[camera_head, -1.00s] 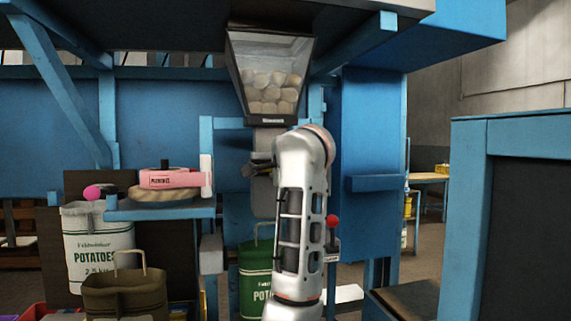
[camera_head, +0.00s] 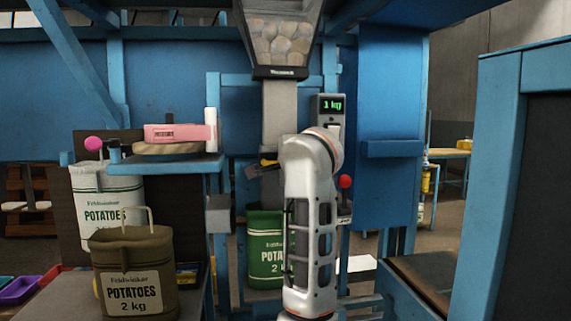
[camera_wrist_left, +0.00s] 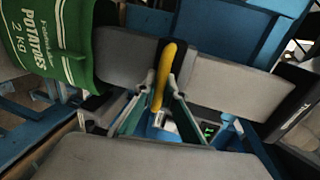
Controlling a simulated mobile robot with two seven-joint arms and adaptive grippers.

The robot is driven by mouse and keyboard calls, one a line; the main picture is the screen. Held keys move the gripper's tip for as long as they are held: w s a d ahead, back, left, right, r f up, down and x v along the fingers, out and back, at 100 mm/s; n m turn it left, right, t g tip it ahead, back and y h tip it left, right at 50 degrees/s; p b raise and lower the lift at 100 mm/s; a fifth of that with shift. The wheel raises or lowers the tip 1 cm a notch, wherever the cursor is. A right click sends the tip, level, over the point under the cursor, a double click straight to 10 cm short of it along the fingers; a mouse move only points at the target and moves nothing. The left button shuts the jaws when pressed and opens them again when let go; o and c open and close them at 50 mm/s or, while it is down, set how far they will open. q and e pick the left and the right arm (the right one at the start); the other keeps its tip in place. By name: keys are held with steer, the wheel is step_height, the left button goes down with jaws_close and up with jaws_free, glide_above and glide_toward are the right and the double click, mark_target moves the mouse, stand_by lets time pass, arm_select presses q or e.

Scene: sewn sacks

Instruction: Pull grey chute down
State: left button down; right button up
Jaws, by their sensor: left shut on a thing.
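The grey chute (camera_head: 279,110) hangs upright below the hopper, and its lower end is at the mouth of a green potato sack (camera_head: 263,243). In the left wrist view the chute (camera_wrist_left: 225,85) runs across the picture and its end meets the green sack (camera_wrist_left: 62,40) at the left. My left gripper (camera_head: 262,168) is at the chute's front. In the left wrist view its fingers (camera_wrist_left: 160,98) are shut on the chute's yellow handle (camera_wrist_left: 164,65). My forearm hides part of the chute's right side and of the sack. My right gripper is out of view.
The hopper (camera_head: 279,72) full of potatoes is above. A scale display (camera_head: 331,107) reading 1 kg and a red-knobbed lever (camera_head: 345,182) stand right of the chute. A shelf (camera_head: 165,163) with a pink device, a white sack (camera_head: 92,205) and an olive sack (camera_head: 133,270) are at left.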

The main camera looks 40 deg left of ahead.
arm_select(q)
steer(key=shift+w+f, duration=0.1)
steer(key=shift+f, duration=0.35)
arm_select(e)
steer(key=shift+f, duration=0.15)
arm_select(q)
steer(key=c, duration=2.2)
jaws_free()
steer(key=shift+o, duration=0.5)
steer(key=shift+r, duration=0.1)
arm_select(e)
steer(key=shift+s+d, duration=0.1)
arm_select(q)
steer(key=shift+r, duration=0.15)
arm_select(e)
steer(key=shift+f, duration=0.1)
arm_select(q)
step_height(320, 180, up, 10)
